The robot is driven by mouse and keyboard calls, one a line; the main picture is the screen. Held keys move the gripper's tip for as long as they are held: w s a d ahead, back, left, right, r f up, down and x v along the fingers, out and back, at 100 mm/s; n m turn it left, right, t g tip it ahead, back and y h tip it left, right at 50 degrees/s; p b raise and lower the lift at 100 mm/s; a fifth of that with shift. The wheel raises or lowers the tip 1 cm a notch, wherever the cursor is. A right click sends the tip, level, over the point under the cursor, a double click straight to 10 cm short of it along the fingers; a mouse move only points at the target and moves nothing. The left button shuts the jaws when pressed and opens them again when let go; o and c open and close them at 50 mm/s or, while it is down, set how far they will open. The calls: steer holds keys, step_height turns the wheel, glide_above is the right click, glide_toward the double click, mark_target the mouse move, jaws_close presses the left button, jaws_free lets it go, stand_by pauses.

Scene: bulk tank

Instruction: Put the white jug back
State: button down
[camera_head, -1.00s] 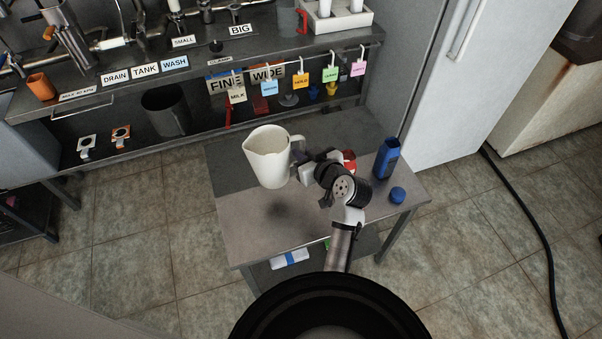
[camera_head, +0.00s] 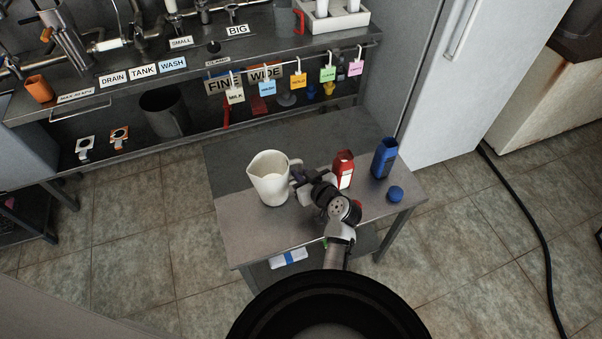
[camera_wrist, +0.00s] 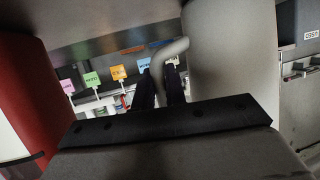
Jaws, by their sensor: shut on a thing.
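The white jug (camera_head: 268,180) is upright at the small grey table (camera_head: 240,228), toward its left part. It looks to be at or very near the tabletop; I cannot tell whether its base touches. My gripper (camera_head: 297,174) is to its right, shut on the jug's handle. In the wrist view the dark fingers (camera_wrist: 160,88) close around the handle (camera_wrist: 172,50), and the jug's pale side (camera_wrist: 232,55) fills the right of centre.
A red bottle (camera_head: 343,169) stands close behind my gripper, also large at left in the wrist view (camera_wrist: 28,90). A blue bottle (camera_head: 385,158) and a blue cap (camera_head: 395,194) are farther right. The table's front left is clear. A shelf with hanging tags (camera_head: 298,80) is behind.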

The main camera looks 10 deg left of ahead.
steer(key=shift+f, duration=0.1)
steer(key=c, duration=1.4)
jaws_free()
steer(key=shift+c, duration=0.2)
